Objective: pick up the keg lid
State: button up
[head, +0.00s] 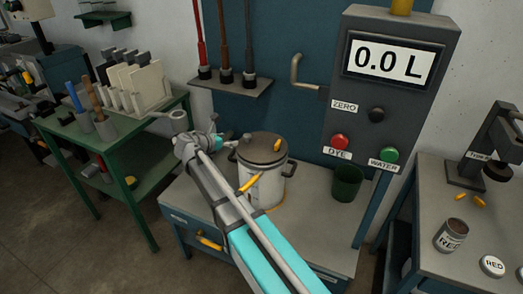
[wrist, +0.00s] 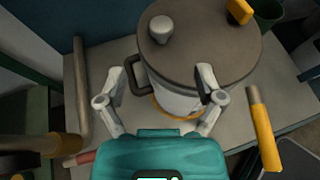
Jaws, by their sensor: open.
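The keg lid (head: 262,148) is a round brown-grey disc with a knob on top. It sits on the pale metal keg (head: 270,188) on the bench. In the wrist view the lid (wrist: 205,55) fills the upper middle, with its pale grey knob (wrist: 160,28) near the left edge. My gripper (wrist: 160,82) is open and empty, its fingers spread in front of the keg's near side. A dark side handle (wrist: 138,76) of the keg shows between the fingers. In the head view my gripper (head: 216,140) is just left of the lid, partly hidden by my arm.
A dark green cup (head: 346,183) stands right of the keg, below the dispenser panel (head: 390,85). A green rack table (head: 140,130) is at left. A right bench holds a can (head: 451,234) and a RED lid (head: 492,265). Bench space before the cup is clear.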

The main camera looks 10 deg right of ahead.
aim_at(246, 136)
jog(key=shift+b+x, duration=0.7)
jog(key=shift+x, duration=1.8)
jog(key=shift+w, duration=0.1)
jog(key=shift+r+b+x, duration=0.2)
jog(key=shift+b+x, duration=0.65)
jog(key=shift+x, duration=1.7)
jog(key=shift+c, duration=0.3)
grip_shut()
